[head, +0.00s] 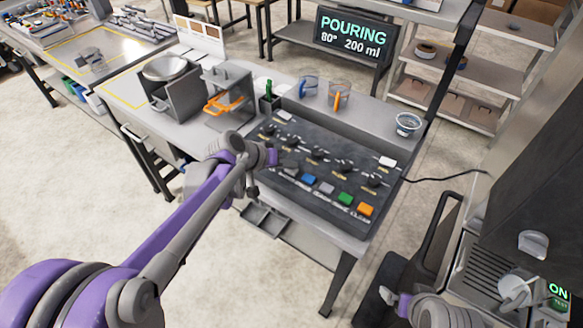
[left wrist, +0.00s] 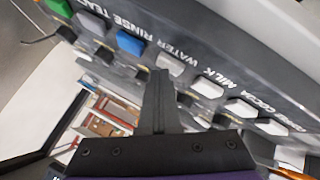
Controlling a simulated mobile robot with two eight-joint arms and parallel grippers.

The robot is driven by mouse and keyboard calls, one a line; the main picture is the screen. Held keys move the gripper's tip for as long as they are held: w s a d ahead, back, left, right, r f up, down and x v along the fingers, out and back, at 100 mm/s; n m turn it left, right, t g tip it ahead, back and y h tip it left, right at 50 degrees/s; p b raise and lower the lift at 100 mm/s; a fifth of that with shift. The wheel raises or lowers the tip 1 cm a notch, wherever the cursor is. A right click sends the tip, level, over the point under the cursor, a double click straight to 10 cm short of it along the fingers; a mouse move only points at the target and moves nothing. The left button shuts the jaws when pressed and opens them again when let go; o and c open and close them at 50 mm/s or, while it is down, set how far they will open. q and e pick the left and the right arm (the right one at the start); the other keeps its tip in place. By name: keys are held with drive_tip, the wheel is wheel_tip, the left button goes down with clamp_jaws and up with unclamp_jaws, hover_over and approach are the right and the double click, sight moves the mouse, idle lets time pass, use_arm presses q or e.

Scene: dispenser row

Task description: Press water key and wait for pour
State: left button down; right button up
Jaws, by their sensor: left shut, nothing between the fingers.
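The dark key panel (head: 330,165) lies on the table with a row of keys and labels. In the left wrist view, a pale grey water key (left wrist: 170,65) sits beside the WATER label, next to a blue key (left wrist: 130,42). My left gripper (head: 275,158) is shut and empty over the panel's left front edge. In the left wrist view its fingertips (left wrist: 160,75) are at the pale key; whether they touch it I cannot tell. The screen (head: 352,37) reads POURING, 80°, 200 ml. My right gripper (head: 393,298) is low at the right, its fingers unclear.
Glass cups (head: 338,97) and a bowl-like cup (head: 408,124) stand behind the panel. Grey box-like units (head: 178,92) stand at the left, one with an orange handle (head: 222,103). A dark machine (head: 530,220) with a lit ON display is at the right.

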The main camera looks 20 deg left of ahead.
sight(289, 174)
use_arm(q)
drive_tip(key=shift+r+p, duration=0.4)
drive_tip(key=shift+r, duration=0.35)
use_arm(e)
drive_tip(key=shift+w+r, duration=0.25)
drive_tip(key=shift+r, duration=0.4)
use_arm(q)
drive_tip(key=shift+r, duration=0.45)
drive_tip(key=shift+w+r+p, duration=0.1)
drive_tip(key=shift+r+p, duration=1.3)
drive_tip(key=shift+r, duration=0.75)
drive_tip(key=shift+f, duration=0.1)
use_arm(e)
drive_tip(key=shift+t, duration=0.3)
drive_tip(key=r, duration=0.1)
drive_tip(key=w+r, duration=0.2)
drive_tip(key=r, duration=0.1)
drive_tip(key=shift+s, duration=0.2)
use_arm(q)
drive_tip(key=shift+s, duration=0.2)
